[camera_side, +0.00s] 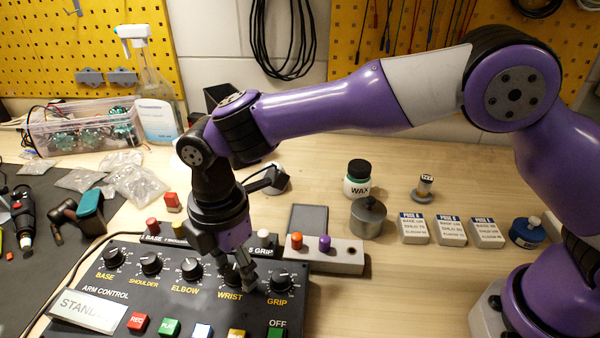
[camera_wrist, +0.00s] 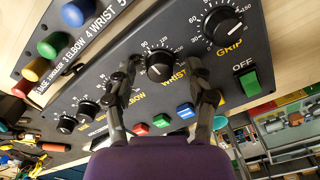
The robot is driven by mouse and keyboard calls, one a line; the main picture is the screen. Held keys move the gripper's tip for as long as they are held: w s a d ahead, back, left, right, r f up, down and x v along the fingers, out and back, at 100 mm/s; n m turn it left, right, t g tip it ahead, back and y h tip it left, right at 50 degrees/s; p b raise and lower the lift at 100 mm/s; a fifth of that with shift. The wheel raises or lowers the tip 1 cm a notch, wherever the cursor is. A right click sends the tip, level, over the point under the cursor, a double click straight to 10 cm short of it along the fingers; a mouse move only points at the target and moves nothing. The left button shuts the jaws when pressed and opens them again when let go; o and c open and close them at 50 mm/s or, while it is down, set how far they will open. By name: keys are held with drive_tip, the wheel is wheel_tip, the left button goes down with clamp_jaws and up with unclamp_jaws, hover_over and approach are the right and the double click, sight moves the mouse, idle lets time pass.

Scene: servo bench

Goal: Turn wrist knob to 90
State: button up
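The wrist knob (camera_wrist: 160,67) is a round black knob with a pale dial scale on the dark control panel (camera_side: 180,300). In the wrist view it lies between the two fingers of my gripper (camera_wrist: 161,66), with a gap on each side. Its pointer is too small to read surely. In the side view my gripper (camera_side: 238,272) points down at the wrist knob (camera_side: 231,275), which the fingers partly hide. My gripper is open. I cannot tell the exact height of the fingertips against the knob.
The elbow knob (camera_side: 190,268) and grip knob (camera_side: 279,281) flank the wrist knob. Coloured buttons (camera_side: 169,327) and a tilted sign (camera_side: 88,311) sit at the panel's front. A strip of coloured pegs (camera_side: 297,242) stands behind. A wax jar (camera_side: 358,180) is farther back.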

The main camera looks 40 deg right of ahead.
sight(237, 266)
wheel_tip(237, 266, up, 12)
idle(0.6)
drive_tip(key=s+d+r+m+t+y, duration=0.1)
drive_tip(key=d+r+m, duration=0.3)
drive_tip(key=d, duration=0.5)
drive_tip(key=s+d+r+m+t, duration=0.2)
drive_tip(key=d+m, duration=0.5)
drive_tip(key=d, duration=0.1)
drive_tip(key=s+d+f+m+t+h, duration=0.1)
drive_tip(key=s+d+f+m+t, duration=0.1)
drive_tip(key=s+d+f+m, duration=0.3)
drive_tip(key=s+d+m, duration=0.3)
drive_tip(key=d+m, duration=0.1)
drive_tip(key=shift+s+d+f+t, duration=0.15)
drive_tip(key=shift+d+f+t, duration=0.15)
drive_tip(key=shift+d+f, duration=0.1)
